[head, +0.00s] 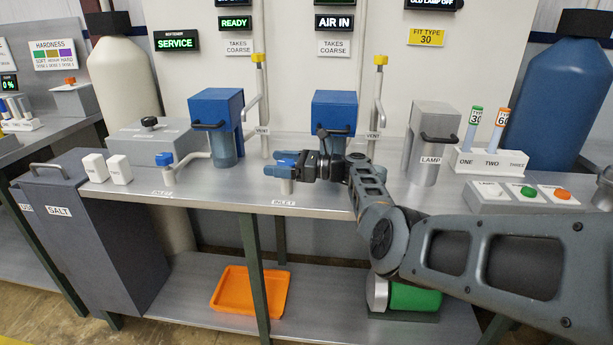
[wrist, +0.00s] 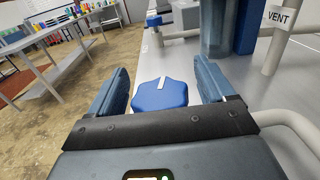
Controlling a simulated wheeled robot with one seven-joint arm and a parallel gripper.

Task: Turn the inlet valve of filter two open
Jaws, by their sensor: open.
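The inlet valve of filter two has a blue handle (wrist: 160,95) with a white line on top. It lies between the two fingers of my gripper (wrist: 161,74) in the wrist view, with gaps on both sides. In the head view my gripper (head: 281,163) is over the front of the bench, above an INLET label, and its fingers largely hide the handle. Filter two (head: 333,112) has a blue head and stands just behind my gripper; my arm partly covers its bowl. Its display reads AIR IN. My gripper is open around the handle.
Filter one (head: 216,112) and its blue inlet valve (head: 164,159) stand to the left. Yellow-topped vent pipes (head: 260,100) rise behind. A grey lamp housing (head: 433,140) is right of my arm. An orange tray (head: 250,292) lies on the lower shelf.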

